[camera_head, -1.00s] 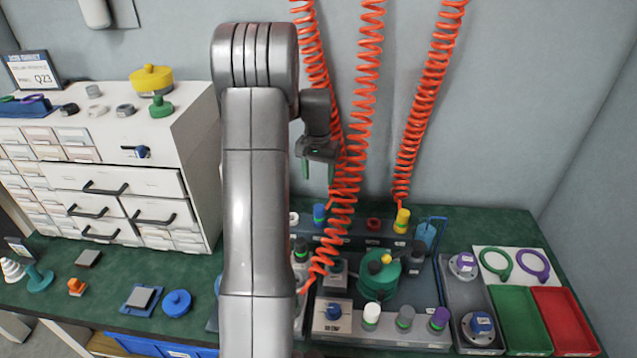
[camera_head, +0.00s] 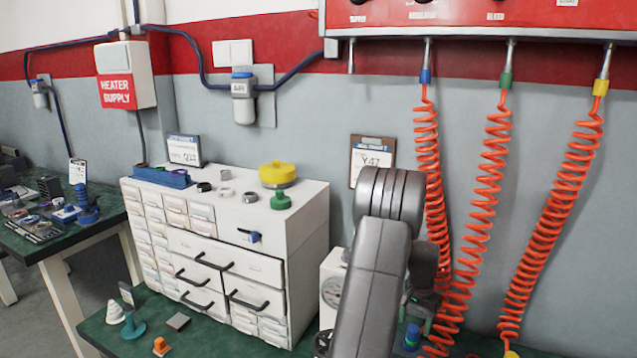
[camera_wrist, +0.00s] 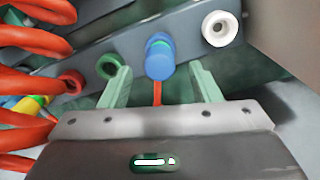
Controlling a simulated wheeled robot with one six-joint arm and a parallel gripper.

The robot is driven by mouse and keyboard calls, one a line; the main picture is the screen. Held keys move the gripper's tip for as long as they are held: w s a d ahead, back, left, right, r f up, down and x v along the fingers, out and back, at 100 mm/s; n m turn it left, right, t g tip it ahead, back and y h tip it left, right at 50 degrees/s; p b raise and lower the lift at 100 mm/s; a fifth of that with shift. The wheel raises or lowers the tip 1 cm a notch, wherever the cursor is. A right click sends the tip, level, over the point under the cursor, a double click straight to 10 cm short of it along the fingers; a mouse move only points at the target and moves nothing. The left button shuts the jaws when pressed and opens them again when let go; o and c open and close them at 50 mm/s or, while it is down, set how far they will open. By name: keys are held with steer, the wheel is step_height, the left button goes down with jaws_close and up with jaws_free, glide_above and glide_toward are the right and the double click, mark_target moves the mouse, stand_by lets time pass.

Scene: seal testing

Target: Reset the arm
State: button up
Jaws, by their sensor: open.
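My arm (camera_head: 375,285) reaches up from the bottom of the head view and bends over at its grey rounded joint. My gripper (camera_head: 420,312) hangs at its end, low and partly hidden behind the arm and the hoses. In the wrist view my gripper (camera_wrist: 160,82) is open, its two pale green fingers apart. A blue-capped fitting (camera_wrist: 160,58) on a grey block shows between and beyond the fingertips. Nothing is clearly held. A blue fitting (camera_head: 412,335) also shows just below the gripper in the head view.
Orange coiled hoses (camera_head: 480,205) hang from the red panel (camera_head: 480,18), close to my gripper's right. A white drawer cabinet (camera_head: 310,225) stands left of the arm. A white gauge box (camera_head: 332,285) stands close behind the arm. The grey block (camera_wrist: 185,35) carries several coloured ports.

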mark_target(414, 329)
step_height(414, 329, down, 4)
steer(key=shift+r+p, duration=0.3)
steer(key=shift+r, duration=0.15)
